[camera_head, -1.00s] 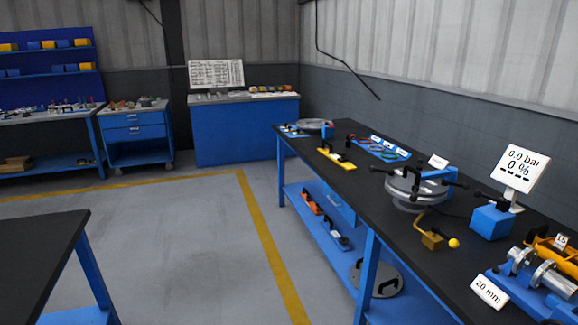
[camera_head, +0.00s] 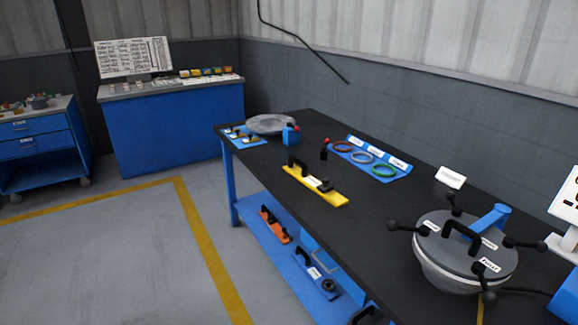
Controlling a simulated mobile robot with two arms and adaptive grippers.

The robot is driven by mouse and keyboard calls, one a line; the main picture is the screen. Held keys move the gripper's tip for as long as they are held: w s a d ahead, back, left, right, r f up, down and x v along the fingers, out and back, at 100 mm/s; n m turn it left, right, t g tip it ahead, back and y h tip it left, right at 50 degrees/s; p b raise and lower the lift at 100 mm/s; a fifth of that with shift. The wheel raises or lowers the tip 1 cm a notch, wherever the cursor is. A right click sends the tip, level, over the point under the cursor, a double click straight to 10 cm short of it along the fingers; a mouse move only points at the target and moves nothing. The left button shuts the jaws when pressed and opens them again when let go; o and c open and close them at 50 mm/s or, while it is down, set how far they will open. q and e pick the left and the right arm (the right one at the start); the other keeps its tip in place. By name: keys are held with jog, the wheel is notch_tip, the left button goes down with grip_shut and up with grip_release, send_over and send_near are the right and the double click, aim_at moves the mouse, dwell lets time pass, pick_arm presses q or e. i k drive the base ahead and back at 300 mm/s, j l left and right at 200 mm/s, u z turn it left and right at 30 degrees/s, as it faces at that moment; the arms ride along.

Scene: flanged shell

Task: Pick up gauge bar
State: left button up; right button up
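A yellow bar (camera_head: 328,196) with black handles and a small white label lies flat on the dark bench top (camera_head: 270,180), near its front edge. It looks like the gauge bar, but its label is too small to read. An orange bar (camera_head: 274,226) and a blue bar (camera_head: 316,275), each with a black handle, lie on the blue shelf (camera_head: 262,250) under the bench. Neither of my grippers is in view.
A flanged shell (camera_head: 462,255) with a grey lid and black knobs stands at the bench's right. A blue tray (camera_head: 396,168) holds coloured rings behind the yellow bar. A grey disc (camera_head: 271,123) lies at the far end. The floor (camera_head: 105,255) left of the bench is clear.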

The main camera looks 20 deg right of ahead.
aim_at(338, 200)
jog(key=i+z, duration=0.2)
jog(key=i, duration=0.25)
jog(key=i+j+z, duration=0.15)
jog(key=i, duration=0.3)
